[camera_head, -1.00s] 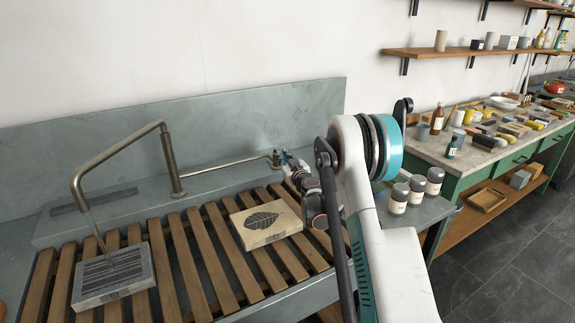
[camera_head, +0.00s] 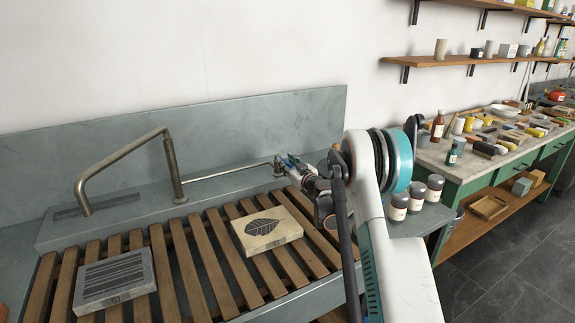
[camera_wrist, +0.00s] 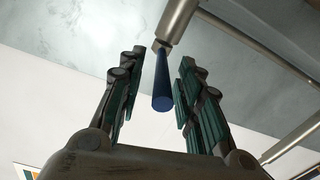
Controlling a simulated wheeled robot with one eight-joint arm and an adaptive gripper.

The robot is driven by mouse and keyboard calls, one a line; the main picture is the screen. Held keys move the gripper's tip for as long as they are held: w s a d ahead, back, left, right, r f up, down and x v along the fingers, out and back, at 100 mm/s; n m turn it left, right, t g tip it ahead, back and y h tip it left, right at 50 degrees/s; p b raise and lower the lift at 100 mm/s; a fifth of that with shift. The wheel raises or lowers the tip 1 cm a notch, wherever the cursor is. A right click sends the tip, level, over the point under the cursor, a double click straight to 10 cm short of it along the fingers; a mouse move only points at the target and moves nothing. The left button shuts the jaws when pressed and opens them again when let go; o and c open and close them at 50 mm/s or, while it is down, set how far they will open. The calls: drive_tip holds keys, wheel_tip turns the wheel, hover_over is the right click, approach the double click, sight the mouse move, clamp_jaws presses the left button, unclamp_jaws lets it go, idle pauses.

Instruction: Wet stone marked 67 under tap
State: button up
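The grey stone with dark stripes (camera_head: 113,276) lies on the slatted rack at the left, below the tap spout. A small mark on its front edge looks like 67. The tap (camera_head: 120,160) is a bent metal pipe, and no water runs from it. A pipe leads right to a valve with a blue lever (camera_wrist: 162,88). My gripper (camera_head: 290,163) is at this valve. In the wrist view its fingers (camera_wrist: 160,68) stand open on both sides of the lever, with gaps visible.
A cream stone with a leaf picture (camera_head: 265,229) lies on the wooden slats (camera_head: 185,265) to the right. Several grey jars (camera_head: 416,195) stand right of my arm. A cluttered green bench (camera_head: 490,165) is farther right, under shelves (camera_head: 470,59).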

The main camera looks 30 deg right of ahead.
drive_tip(key=shift+f, duration=0.1)
drive_tip(key=shift+s+d, duration=0.1)
drive_tip(key=shift+s, duration=0.45)
drive_tip(key=s, duration=1)
drive_tip(key=shift+s+d, duration=0.3)
drive_tip(key=shift+s, duration=0.1)
